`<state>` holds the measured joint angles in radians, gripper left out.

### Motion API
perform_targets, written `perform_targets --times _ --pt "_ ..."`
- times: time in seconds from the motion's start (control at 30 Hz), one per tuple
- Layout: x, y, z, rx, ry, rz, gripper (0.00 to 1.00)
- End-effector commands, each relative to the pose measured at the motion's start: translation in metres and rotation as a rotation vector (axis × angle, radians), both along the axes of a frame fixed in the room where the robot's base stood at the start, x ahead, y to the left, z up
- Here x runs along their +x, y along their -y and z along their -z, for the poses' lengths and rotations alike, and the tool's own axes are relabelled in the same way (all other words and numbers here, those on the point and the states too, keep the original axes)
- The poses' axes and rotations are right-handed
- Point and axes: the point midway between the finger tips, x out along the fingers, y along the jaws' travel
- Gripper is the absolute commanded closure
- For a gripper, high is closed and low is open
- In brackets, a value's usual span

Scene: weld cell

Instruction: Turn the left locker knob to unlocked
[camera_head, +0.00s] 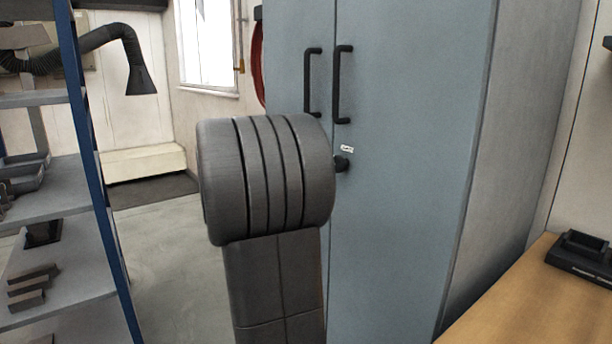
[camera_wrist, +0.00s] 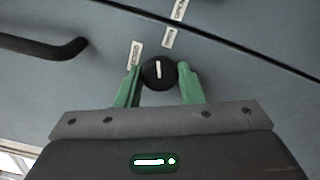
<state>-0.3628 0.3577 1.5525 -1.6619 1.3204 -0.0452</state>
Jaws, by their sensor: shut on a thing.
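In the wrist view, the left locker knob (camera_wrist: 158,73) is round and black with a white line, which stands nearly upright in this picture. Two small white labels sit by it, one at its upper left (camera_wrist: 135,55) and one above it (camera_wrist: 168,37); their print is too small to read surely. The line points nearer the label above. My gripper (camera_wrist: 159,76) has its green fingers on both sides of the knob, shut on it. In the head view, my arm hides the gripper and this knob. The locker (camera_head: 405,200) is blue-grey with its doors closed.
The right door's knob (camera_head: 341,163) shows beside my arm, below a white label. Two black handles, left (camera_head: 312,82) and right (camera_head: 342,85), stand above. A shelf rack (camera_head: 70,210) is at left, a wooden bench (camera_head: 545,300) at right. Floor between rack and locker is clear.

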Motion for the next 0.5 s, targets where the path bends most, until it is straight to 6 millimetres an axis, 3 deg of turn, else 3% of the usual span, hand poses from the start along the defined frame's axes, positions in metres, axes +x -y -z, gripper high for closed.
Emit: perform_targets --times 0.03,0.5 --pt "-0.0001 -0.0001 0.0073 0.027 0.037 0.000 0.89" --pt "0.0001 0.0001 0.0030 0.204 0.278 0.001 0.89"
